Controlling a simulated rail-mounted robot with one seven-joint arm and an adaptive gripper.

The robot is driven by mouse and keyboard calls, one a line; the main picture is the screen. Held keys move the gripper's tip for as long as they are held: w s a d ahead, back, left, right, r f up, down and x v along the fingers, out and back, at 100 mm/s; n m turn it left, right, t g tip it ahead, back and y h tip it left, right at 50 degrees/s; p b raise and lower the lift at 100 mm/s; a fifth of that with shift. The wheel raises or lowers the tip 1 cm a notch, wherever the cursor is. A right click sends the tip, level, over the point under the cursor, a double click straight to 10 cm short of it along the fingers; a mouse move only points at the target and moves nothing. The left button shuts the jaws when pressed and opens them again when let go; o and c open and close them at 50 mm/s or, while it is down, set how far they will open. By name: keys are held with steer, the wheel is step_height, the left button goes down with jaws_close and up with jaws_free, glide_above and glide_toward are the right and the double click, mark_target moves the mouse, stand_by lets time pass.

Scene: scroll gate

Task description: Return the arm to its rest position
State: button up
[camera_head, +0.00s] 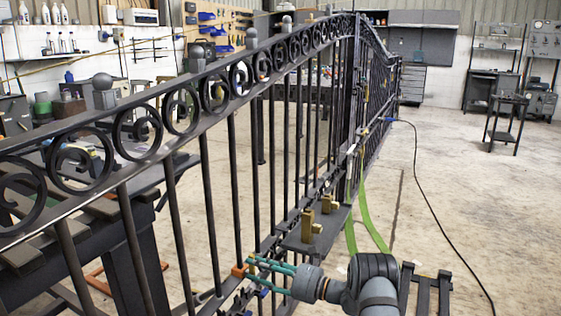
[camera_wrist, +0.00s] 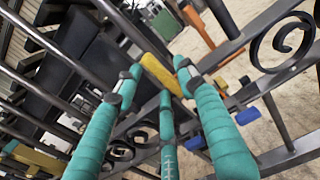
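My gripper (camera_head: 252,268) reaches in from the lower right of the head view, with its teal-wrapped fingers pointing left at the lower part of the black scroll gate (camera_head: 172,215). In the wrist view, my gripper (camera_wrist: 158,78) has its fingers spread apart. A yellow piece (camera_wrist: 161,74) lies across the space at the fingertips; whether they touch it I cannot tell. An orange block (camera_head: 238,271) sits on a gate bar just beyond the fingertips in the head view. My arm's rest position is not marked in either view.
A dark shelf with brass-coloured blocks (camera_head: 318,223) is on the gate's near side, close to my arm. Green strips (camera_head: 366,222) and a black cable (camera_head: 424,180) are to the right. A workbench stands behind the gate. Open floor (camera_head: 465,200) lies at right.

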steer(key=shift+w+a, duration=0.15)
steer(key=shift+a, duration=0.15)
